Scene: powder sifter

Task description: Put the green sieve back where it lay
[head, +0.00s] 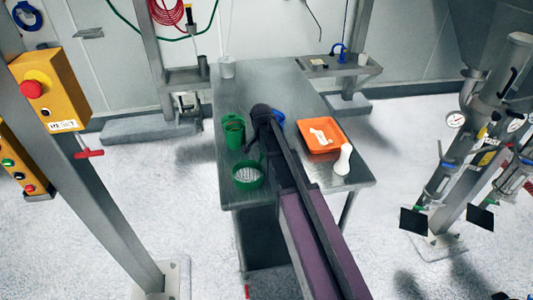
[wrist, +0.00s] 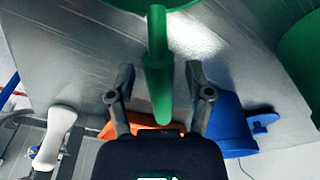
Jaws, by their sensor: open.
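The green sieve (head: 247,176) sits at the table's front left in the head view, with its round mesh facing up. In the wrist view its green handle (wrist: 158,60) points down between the two fingers of my gripper (wrist: 158,82). The fingers are open, with a gap on each side of the handle. Part of the sieve's round body shows at the top edge of the wrist view. My gripper is only partly visible in the head view, and my arm hides part of the table there.
A green container (head: 233,130) stands behind the sieve. A blue vessel (wrist: 232,125) lies behind my arm. An orange tray (head: 340,136) and a white scoop-like object (head: 343,160) are right of my arm. The metal table (head: 245,90) has clear room at the back.

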